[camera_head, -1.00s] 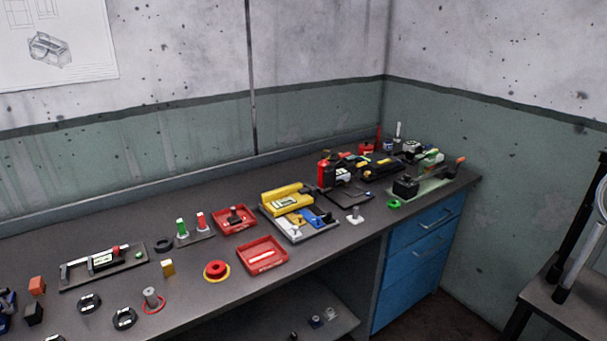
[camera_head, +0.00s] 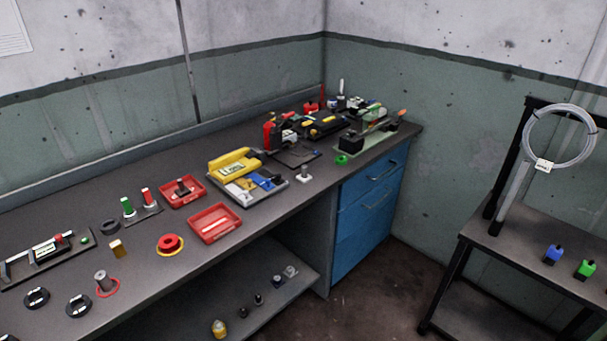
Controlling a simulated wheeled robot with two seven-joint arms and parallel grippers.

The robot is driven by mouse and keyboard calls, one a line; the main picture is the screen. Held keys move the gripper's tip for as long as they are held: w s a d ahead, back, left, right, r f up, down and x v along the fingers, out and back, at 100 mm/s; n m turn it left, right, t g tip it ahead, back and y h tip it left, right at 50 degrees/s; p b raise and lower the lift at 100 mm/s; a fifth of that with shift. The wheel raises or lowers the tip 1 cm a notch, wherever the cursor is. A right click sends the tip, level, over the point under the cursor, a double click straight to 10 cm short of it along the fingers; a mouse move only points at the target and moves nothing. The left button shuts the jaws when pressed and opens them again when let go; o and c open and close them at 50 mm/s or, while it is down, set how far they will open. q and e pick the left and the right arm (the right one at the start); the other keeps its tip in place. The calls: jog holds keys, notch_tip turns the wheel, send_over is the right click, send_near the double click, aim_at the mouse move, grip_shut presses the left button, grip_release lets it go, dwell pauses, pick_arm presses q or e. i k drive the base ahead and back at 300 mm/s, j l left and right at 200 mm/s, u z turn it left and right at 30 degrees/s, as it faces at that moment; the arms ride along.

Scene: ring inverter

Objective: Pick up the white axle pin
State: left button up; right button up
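A small white pin-like piece with a wider foot (camera_head: 304,174) stands upright near the front edge of the workbench (camera_head: 75,198). A thin white upright piece (camera_head: 341,88) stands at the back right of the bench. A flat white strip shows in the front red tray (camera_head: 232,234). I cannot tell for certain which of these is the axle pin. Neither of my grippers is in view.
Red trays, a yellow organiser (camera_head: 235,162), a red ring piece (camera_head: 169,243) and a green ring (camera_head: 342,159) lie on the bench. Blue drawers (camera_head: 365,225) are below. A side table (camera_head: 520,248) with a clear hose coil (camera_head: 527,140) stands at right, with open floor between.

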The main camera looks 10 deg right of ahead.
aim_at(305, 177)
jog(key=i+l+z, duration=0.1)
jog(key=l, duration=0.3)
jog(key=i+l+z, duration=0.1)
jog(key=i+l, duration=0.15)
jog(key=i+l+z, duration=0.1)
jog(key=l, duration=0.4)
jog(key=i, duration=0.1)
